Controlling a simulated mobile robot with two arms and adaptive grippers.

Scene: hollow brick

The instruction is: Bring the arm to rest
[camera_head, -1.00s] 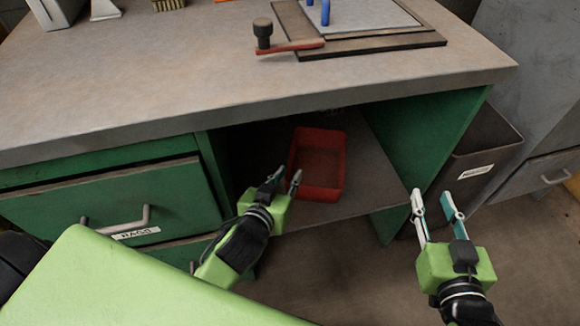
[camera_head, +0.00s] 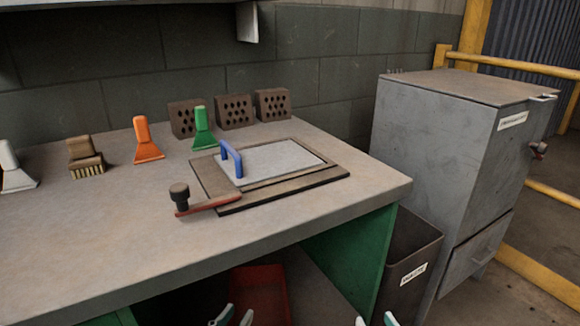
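Only the fingertips of my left gripper (camera_head: 233,317) show at the bottom edge, in front of the red bin (camera_head: 262,290) under the bench. They are apart with nothing seen between them. The fingertips of my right gripper (camera_head: 375,320) also show at the bottom edge, to the right, below the green bench side panel (camera_head: 358,258). They too are apart and look empty. The rest of both grippers and my arms are out of view.
The workbench (camera_head: 110,235) holds a framed plate (camera_head: 270,160) with a blue handle (camera_head: 232,160), a red-handled tool (camera_head: 205,206), green (camera_head: 202,132) and orange (camera_head: 148,143) scrapers, a brush (camera_head: 86,157) and hollow bricks (camera_head: 236,112). A waste bin (camera_head: 408,262) and grey cabinet (camera_head: 450,150) stand right.

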